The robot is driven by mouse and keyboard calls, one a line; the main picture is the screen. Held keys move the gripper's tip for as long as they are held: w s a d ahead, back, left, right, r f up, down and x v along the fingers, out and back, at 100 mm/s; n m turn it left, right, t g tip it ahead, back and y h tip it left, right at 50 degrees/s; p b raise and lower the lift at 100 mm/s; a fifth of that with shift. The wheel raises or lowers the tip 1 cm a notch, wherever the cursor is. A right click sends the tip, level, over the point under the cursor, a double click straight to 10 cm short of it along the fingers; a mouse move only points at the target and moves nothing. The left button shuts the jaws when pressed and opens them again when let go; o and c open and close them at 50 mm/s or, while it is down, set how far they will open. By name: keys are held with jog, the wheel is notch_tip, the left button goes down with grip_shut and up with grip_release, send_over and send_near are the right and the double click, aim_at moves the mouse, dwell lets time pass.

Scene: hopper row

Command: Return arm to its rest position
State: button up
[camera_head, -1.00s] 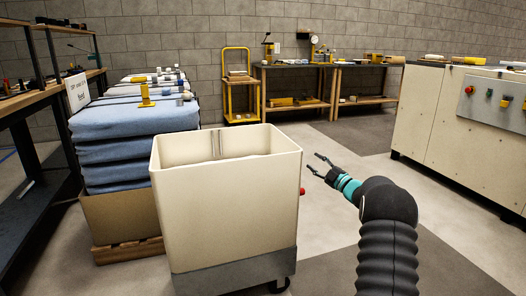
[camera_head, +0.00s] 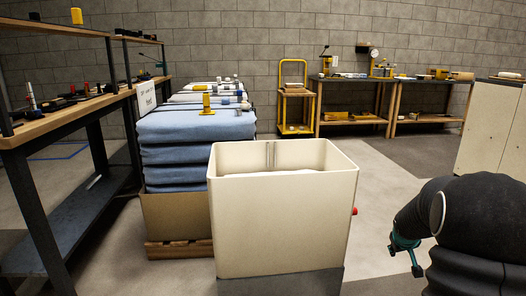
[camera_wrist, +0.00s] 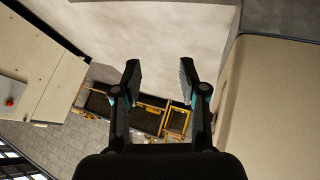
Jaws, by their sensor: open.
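My gripper (camera_wrist: 158,82) is open and empty in the wrist view, its two dark fingers spread apart over bare floor. In the head view my gripper (camera_head: 405,262) is at the lower right, beside my black sleeved arm and right of the cream hopper bin, with a clear gap to it. The fingers look small and partly merged there. Nothing is held.
The cream hopper bin (camera_head: 285,215) stands in the middle, and its side (camera_wrist: 275,110) fills the wrist view's right. Stacked blue cloth (camera_head: 190,158) stands behind it to the left. A dark workbench (camera_head: 60,150) is at far left. Open floor (camera_head: 385,185) lies right of the bin.

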jog(key=s+a+r+y+p, duration=0.1)
jog(key=s+a+r, duration=0.4)
jog(key=s+a, duration=0.4)
jog(key=s+a+r+y, duration=0.1)
jog(key=s+a+r, duration=0.4)
jog(key=s+a, duration=0.4)
jog(key=s+a+r+y+p, duration=0.1)
jog(key=s+a+r, duration=0.5)
jog(key=s, duration=1)
jog(key=shift+s+a+g+y+p, duration=0.3)
jog(key=shift+a+y, duration=0.2)
jog(key=shift+a, duration=1.1)
